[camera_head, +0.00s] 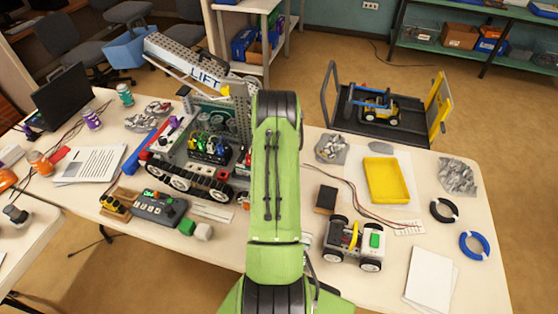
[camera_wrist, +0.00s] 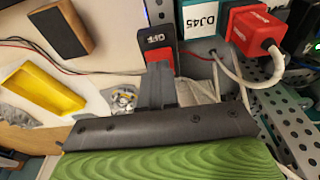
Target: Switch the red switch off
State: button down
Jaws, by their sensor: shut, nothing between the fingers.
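In the wrist view, the red switch (camera_wrist: 158,56) is a red piece set in a dark housing, with white "OFF" lettering on the dark part above it. My gripper (camera_wrist: 158,70) is shut and empty, its fingertips right at the red switch's lower edge and overlapping it in the picture. I cannot tell whether they touch it. In the head view, my green arm covers the gripper, and I cannot make out the switch there.
Perforated metal lies beyond. The large LIFT robot (camera_head: 205,80) stands left of my arm; a yellow tray (camera_head: 386,180) and small wheeled robot (camera_head: 354,243) are to the right.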

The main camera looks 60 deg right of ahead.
jog(key=shift+f+b, duration=0.8)
jog(key=shift+f, duration=0.05)
dwell(0.4)
jog(key=shift+r+p, duration=1.75)
jog(key=shift+r, duration=1.85)
jog(key=shift+f, duration=0.1)
